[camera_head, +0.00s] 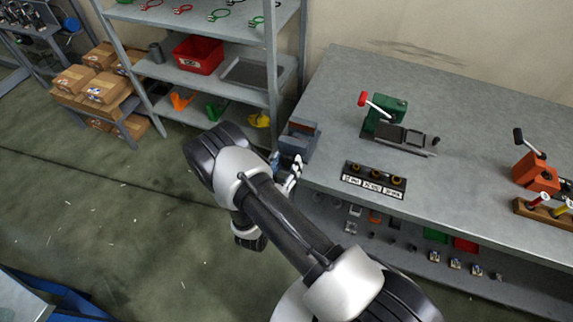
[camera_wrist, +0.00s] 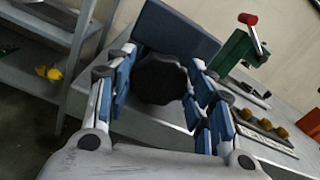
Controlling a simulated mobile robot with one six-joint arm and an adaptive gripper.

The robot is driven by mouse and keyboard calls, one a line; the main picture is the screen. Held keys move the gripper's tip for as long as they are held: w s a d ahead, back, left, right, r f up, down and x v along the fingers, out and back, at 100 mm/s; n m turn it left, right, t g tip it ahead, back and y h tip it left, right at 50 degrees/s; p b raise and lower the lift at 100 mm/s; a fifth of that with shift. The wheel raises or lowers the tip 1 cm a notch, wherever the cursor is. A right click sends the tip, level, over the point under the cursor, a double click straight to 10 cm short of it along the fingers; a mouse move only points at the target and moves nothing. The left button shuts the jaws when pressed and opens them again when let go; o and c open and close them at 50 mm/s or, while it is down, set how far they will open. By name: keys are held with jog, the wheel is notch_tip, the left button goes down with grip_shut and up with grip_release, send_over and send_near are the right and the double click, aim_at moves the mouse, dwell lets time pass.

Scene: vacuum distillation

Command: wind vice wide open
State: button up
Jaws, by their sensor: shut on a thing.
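The vice (camera_head: 300,137) is a blue-grey block at the left front corner of the workbench. In the wrist view its body (camera_wrist: 178,30) rises behind a round dark knob (camera_wrist: 160,80). My gripper (camera_wrist: 158,84) has its blue-padded fingers on either side of this knob and is shut on it. In the head view my gripper (camera_head: 286,165) is at the near side of the vice, partly hidden by my arm. The knob is not clear in that view. How far apart the vice jaws stand is hard to tell.
On the workbench (camera_head: 470,110) stand a green press with a red-tipped lever (camera_head: 384,113), a black labelled block (camera_head: 373,180) and an orange lever device (camera_head: 536,172). A grey shelf with a red bin (camera_head: 198,55) stands to the left. Floor left of my arm is clear.

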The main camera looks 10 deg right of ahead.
jog(key=o, duration=1)
jog(key=shift+o, duration=0.2)
jog(key=v, duration=1.2)
